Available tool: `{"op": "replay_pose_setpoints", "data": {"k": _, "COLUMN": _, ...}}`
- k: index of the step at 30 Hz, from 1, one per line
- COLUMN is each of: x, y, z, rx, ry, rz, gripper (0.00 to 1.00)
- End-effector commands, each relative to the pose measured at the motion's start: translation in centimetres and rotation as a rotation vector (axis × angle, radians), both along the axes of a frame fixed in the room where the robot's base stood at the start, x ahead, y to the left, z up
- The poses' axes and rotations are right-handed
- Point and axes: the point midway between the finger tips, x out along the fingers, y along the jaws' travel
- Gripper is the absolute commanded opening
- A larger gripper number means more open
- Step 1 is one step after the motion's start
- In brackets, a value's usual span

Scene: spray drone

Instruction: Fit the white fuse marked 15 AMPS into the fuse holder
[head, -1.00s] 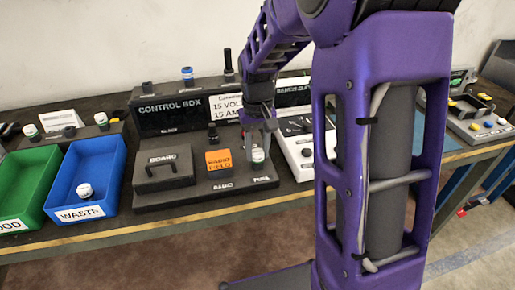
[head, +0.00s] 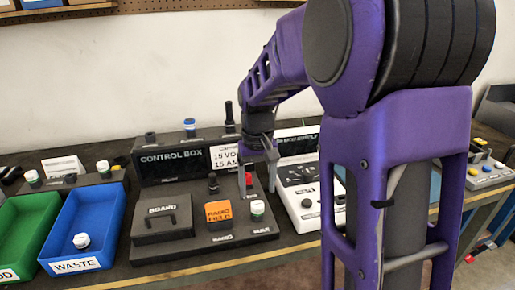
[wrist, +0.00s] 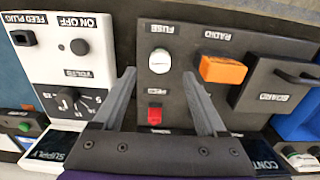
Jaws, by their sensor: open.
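A white fuse with a dark green band (head: 257,209) stands upright at the spot labelled FUSE on the black panel (head: 150,254). It also shows in the wrist view (wrist: 160,61). Its marking is not readable. The fuse holder under it is mostly hidden. My gripper (head: 257,193) is open and empty, just behind the fuse in the head view. In the wrist view, my gripper (wrist: 159,75) has its fingers spread on either side of the fuse, apart from it. Another white fuse (head: 81,241) lies in the blue WASTE bin (head: 110,222).
A rack at left holds white-and-green fuses (head: 103,168). The control box (head: 172,162) stands behind the panel, with a blue-topped part (head: 190,126) on it. An orange RADIO block (wrist: 222,69), a red part (wrist: 155,115) and the white bench supply (wrist: 70,65) are close to my gripper.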

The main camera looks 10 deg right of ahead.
Motion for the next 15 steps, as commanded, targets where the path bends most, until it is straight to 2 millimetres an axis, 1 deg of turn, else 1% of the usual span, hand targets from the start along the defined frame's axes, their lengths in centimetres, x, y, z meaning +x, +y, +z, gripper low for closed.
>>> {"op": "replay_pose_setpoints", "data": {"k": 1, "x": 0.1, "y": 0.0, "z": 1.7, "rx": 0.0, "ry": -0.006, "rz": 0.0, "gripper": 0.74}}
{"op": "replay_pose_setpoints", "data": {"k": 6, "x": 0.1, "y": 0.0, "z": 5.9, "rx": 0.0, "ry": -0.005, "rz": 0.0, "gripper": 0.74}}
{"op": "replay_pose_setpoints", "data": {"k": 9, "x": 0.1, "y": 0.0, "z": 8.0, "rx": 0.0, "ry": -0.004, "rz": 0.0, "gripper": 0.74}}
{"op": "replay_pose_setpoints", "data": {"k": 12, "x": 0.1, "y": 0.0, "z": 9.7, "rx": 0.0, "ry": -0.003, "rz": 0.0, "gripper": 0.74}}
{"op": "replay_pose_setpoints", "data": {"k": 15, "x": 0.0, "y": 0.0, "z": 10.8, "rx": 0.0, "ry": -0.002, "rz": 0.0, "gripper": 0.74}}
